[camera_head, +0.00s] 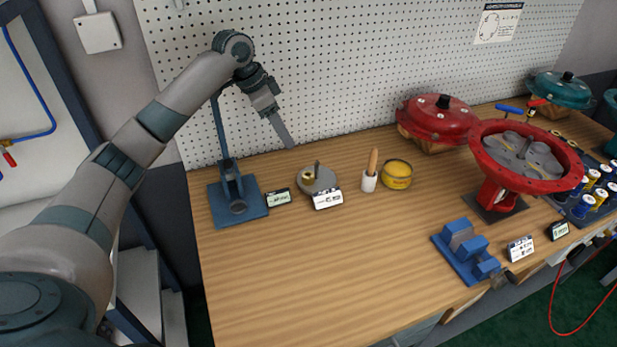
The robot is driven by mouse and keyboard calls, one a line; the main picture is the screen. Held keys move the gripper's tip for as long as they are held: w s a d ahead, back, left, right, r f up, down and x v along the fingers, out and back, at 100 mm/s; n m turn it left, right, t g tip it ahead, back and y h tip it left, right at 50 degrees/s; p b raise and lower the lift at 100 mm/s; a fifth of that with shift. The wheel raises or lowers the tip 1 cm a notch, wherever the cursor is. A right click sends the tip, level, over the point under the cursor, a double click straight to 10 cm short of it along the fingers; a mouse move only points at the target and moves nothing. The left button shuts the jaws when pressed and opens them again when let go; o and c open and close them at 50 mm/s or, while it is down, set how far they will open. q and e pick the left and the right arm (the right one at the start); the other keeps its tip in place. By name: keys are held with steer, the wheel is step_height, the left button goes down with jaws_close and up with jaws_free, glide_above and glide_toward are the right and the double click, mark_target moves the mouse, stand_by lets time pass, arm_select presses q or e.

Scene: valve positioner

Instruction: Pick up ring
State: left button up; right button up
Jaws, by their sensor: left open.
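A round grey base (325,181) with a short upright dark post stands on the bench. A small brass-coloured piece (308,177) sits on it, left of the post. It may be the ring, but it is too small to tell. My left gripper (287,140) is above the back of the bench, in front of the pegboard, up and to the left of the grey base in the picture. It is open, seen nearly edge-on, with nothing visible in it. It appears apart from everything on the bench. My right gripper is out of view.
A blue stand (222,206) with a tall upright is left of the base. A wooden-handled brush (370,172) and a yellow tin (397,175) are right. Further right are a red dome (435,120), a red open housing (490,195) and a blue vise (463,250). The front-left bench (310,270) is clear.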

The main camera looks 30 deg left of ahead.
arm_select(q)
steer(key=p, duration=0.2)
glide_toward(305, 172)
steer(key=shift+w+d+f+p, duration=0.15)
steer(key=shift+d+f+p, duration=0.4)
steer(key=shift+d+f, duration=0.5)
steer(key=shift+w+d+f, duration=0.15)
steer(key=shift+f, duration=0.4)
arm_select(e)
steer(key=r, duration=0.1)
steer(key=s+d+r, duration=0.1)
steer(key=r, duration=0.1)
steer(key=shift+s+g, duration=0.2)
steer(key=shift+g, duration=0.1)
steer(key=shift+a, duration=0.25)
arm_select(q)
steer(key=shift+f, duration=0.1)
steer(key=p+x, duration=0.2)
steer(key=x, duration=0.2)
steer(key=shift+f+p, duration=0.25)
steer(key=shift+p, duration=0.05)
steer(key=shift+f, duration=0.3)
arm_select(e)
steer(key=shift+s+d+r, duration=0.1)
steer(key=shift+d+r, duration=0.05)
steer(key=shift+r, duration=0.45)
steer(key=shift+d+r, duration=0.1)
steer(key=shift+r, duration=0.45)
